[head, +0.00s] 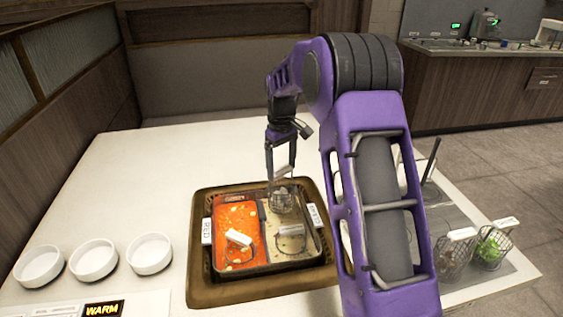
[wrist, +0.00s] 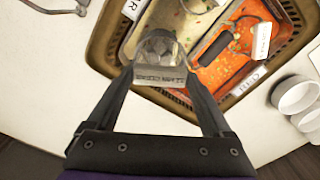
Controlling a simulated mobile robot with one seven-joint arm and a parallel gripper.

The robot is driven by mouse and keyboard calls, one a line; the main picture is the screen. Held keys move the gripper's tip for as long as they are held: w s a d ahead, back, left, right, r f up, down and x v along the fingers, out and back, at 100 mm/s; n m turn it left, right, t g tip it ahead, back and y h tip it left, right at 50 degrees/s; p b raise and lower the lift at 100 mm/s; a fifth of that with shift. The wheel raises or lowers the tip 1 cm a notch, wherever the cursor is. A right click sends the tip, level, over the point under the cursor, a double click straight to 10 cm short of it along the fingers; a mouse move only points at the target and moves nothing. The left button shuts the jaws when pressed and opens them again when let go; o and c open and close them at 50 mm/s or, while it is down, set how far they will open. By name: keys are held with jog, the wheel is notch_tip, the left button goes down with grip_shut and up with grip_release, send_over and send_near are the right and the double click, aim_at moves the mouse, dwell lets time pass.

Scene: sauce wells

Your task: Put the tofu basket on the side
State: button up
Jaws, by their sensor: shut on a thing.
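My gripper (head: 281,172) is shut on the pale labelled handle of a wire basket (head: 283,200), at the far end of the pot's clear-broth side (head: 303,255). In the wrist view the handle sits between my fingertips (wrist: 160,74), with the basket (wrist: 158,47) beyond it. I cannot read its label or tell its contents, so I cannot confirm that it is the tofu basket. I also cannot tell whether it touches the broth. Another basket handle (head: 292,230) shows nearer in the clear side, and one more (head: 239,237) stands in the red broth (head: 235,214).
The pot sits in a brown tray (head: 197,292) on the white table (head: 150,180). Several white bowls (head: 93,260) stand at left. Two wire baskets, one (head: 455,252) with unclear contents and one with greens (head: 491,247), stand at right. My arm hides part of that side.

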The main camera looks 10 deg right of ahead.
aim_at(281, 185)
jog(key=shift+f+b, duration=1.3)
jog(key=shift+f, duration=3.35)
jog(key=o, duration=1.3)
jog(key=shift+r+p, duration=4.05)
jog(key=shift+r, duration=1.45)
